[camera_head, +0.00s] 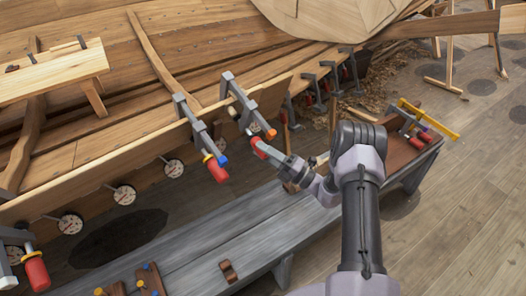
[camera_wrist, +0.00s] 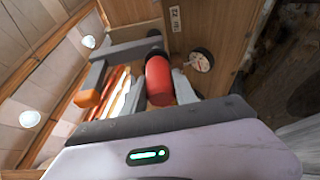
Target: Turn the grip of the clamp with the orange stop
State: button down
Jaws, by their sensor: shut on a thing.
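The clamp with the orange stop (camera_head: 238,100) sits over the edge of the hull planking, its grey bar slanting down to the orange stop (camera_head: 271,133). The stop also shows in the wrist view (camera_wrist: 87,98), left of the fingers. The clamp's red grip (camera_wrist: 158,80) lies between my gripper's two fingers (camera_wrist: 157,92). In the head view, my gripper (camera_head: 268,152) reaches the red grip from the lower right and partly covers it. My gripper is shut on the grip.
Another clamp (camera_head: 199,128), with a blue stop and red grip, hangs just left. Several more clamps (camera_head: 325,82) line the plank farther right. A grey bench (camera_head: 190,265) runs below the hull. A tray with clamps and a yellow bar (camera_head: 430,118) is at right.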

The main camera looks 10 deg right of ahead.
jog(key=shift+f, duration=0.15)
jog(key=c, duration=1)
grip_release()
jog(key=shift+o, duration=0.2)
jog(key=p+v, duration=0.2)
jog(key=v, duration=1.5)
jog(key=shift+s+d+p, duration=0.2)
jog(key=shift+p, duration=0.2)
